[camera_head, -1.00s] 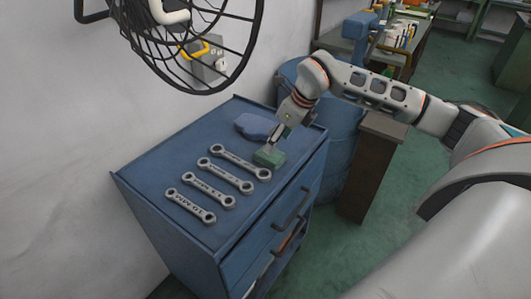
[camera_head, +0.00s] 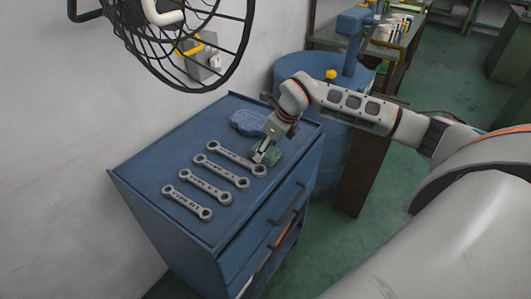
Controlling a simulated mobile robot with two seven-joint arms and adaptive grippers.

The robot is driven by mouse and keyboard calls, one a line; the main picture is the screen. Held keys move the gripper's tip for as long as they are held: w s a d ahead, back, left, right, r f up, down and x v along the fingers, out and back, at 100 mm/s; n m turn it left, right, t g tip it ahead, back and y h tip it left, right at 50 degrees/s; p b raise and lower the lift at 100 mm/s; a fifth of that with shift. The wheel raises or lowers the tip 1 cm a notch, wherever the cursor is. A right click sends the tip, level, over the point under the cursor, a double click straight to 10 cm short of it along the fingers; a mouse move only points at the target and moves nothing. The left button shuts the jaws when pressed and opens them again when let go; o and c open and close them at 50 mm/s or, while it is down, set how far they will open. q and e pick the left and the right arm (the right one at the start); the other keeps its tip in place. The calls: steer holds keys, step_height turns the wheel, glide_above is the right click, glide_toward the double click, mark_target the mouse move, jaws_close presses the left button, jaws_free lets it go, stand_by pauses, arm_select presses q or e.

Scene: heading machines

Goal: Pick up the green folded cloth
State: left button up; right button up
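The green folded cloth (camera_head: 273,154) lies near the right edge of the blue cabinet's top, close to the end of the longest wrench. My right gripper (camera_head: 263,151) comes down from the right and is at the cloth's upper left side. Its fingertips look close to or touching the cloth. The fingers and wrist hide part of the cloth. The fingers are too small here to show whether they are open or shut on it. My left gripper is not in view.
Several wrenches (camera_head: 206,187) lie in a row on the blue cabinet (camera_head: 150,165), left of the cloth. A blue folded cloth (camera_head: 249,123) lies behind them. A caged fan (camera_head: 190,40) hangs above. A blue barrel (camera_head: 325,150) stands behind the cabinet.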

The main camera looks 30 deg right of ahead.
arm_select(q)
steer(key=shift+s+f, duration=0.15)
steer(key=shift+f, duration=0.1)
arm_select(e)
steer(key=shift+r, duration=0.1)
steer(key=shift+r, duration=0.2)
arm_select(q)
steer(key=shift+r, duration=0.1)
arm_select(e)
step_height(320, 180, up, 20)
steer(key=shift+f, duration=0.25)
